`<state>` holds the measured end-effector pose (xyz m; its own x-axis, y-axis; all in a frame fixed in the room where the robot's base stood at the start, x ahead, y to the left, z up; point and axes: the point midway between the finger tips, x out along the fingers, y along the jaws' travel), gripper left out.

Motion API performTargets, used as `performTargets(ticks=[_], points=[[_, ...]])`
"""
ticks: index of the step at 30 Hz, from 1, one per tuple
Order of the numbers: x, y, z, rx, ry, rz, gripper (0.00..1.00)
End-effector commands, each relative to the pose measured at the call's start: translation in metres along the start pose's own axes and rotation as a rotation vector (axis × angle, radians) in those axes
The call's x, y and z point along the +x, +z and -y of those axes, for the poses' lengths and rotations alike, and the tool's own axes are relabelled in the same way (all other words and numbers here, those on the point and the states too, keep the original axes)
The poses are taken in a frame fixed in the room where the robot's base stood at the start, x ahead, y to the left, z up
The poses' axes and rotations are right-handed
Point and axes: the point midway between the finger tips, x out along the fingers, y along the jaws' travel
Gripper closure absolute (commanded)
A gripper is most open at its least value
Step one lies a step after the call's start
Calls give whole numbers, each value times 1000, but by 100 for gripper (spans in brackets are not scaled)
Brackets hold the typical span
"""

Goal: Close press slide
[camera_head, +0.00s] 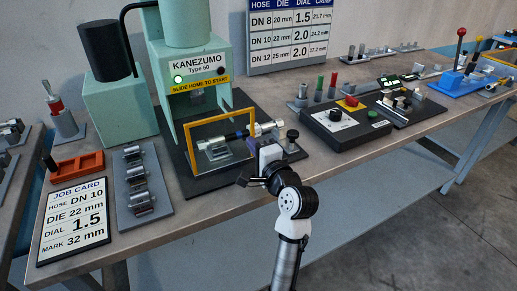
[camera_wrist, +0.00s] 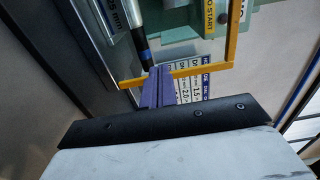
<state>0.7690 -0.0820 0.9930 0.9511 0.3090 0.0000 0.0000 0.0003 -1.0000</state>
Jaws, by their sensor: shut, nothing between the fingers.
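The green KANEZUMO press (camera_head: 190,62) stands at the back of the bench, labelled "SLIDE HOME TO START", with a green lamp lit. In front of it a yellow frame (camera_head: 187,151) stands over a black base plate (camera_head: 205,184). A dark hose with a metal fitting (camera_head: 237,136) lies across a grey cradle inside the frame. My gripper (camera_head: 262,150) is at the front right of the frame, its fingers mostly hidden. In the wrist view its purple fingers (camera_wrist: 157,86) are shut and empty, overlapping the yellow bar (camera_wrist: 190,72); I cannot tell whether they touch.
A black knob (camera_head: 292,137) stands right of my gripper. A control box (camera_head: 345,123) with a dial is further right. A job card (camera_head: 75,220), an orange tray (camera_head: 77,166) and a die rack (camera_head: 143,187) lie left. The bench's front edge is near my arm.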

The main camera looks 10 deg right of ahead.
Motion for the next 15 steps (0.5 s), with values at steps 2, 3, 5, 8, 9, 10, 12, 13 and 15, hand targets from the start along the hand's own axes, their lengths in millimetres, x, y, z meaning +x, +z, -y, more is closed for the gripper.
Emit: performTargets(ticks=[2,3,5,8,9,10,12,13,15], points=[[1,0,0,0,0,0,100],[0,0,0,0,0,0,100],[0,0,0,0,0,0,100],[0,0,0,0,0,0,100],[1,0,0,0,0,0,100],[3,0,0,0,0,1,100],[12,0,1,2,0,3,100],[17,0,2,2,0,3,100],[35,0,3,1,0,4,100]])
